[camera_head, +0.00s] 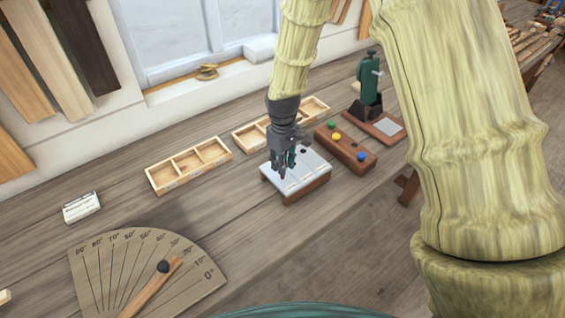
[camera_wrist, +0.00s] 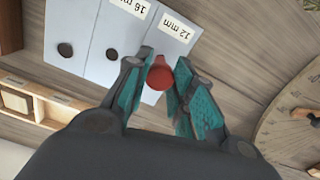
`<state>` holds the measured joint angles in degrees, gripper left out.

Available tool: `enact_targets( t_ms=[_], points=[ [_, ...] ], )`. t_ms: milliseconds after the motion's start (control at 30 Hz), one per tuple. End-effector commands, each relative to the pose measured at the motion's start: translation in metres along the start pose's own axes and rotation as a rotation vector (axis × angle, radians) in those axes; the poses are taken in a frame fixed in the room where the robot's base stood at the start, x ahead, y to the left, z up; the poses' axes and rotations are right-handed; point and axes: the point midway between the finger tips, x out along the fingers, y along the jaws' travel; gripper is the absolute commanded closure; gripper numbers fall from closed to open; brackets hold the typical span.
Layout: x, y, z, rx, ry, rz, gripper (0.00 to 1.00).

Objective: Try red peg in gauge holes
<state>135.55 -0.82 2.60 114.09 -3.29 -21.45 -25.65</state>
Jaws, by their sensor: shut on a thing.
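The gauge (camera_head: 313,172) is a wooden block with pale plates on the bench. My gripper (camera_head: 284,172) is over its left part. In the wrist view my gripper (camera_wrist: 165,72) is shut on the red peg (camera_wrist: 160,76), whose round red end shows between the teal finger pads. The peg is at the plate marked 12 mm (camera_wrist: 171,32) and no hole shows there. Whether its lower end is in a hole or above it, I cannot tell. The plate marked 16 mm (camera_wrist: 122,30) and the one beside it (camera_wrist: 83,28) show open dark holes.
A wooden peg block (camera_head: 344,147) with green, yellow and blue tops stands right of the gauge. Two wooden compartment trays (camera_head: 188,166) lie behind. A green-topped device (camera_head: 369,85) stands back right. An angle board (camera_head: 120,265) lies front left.

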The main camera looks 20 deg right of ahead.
Motion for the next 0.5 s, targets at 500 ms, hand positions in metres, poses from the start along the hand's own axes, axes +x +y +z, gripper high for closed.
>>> enact_targets(
  t_ms=[500],
  points=[
    [-0.025, 0.0, 0.0, 0.001, 0.0, 0.0, 0.86]
  ],
)
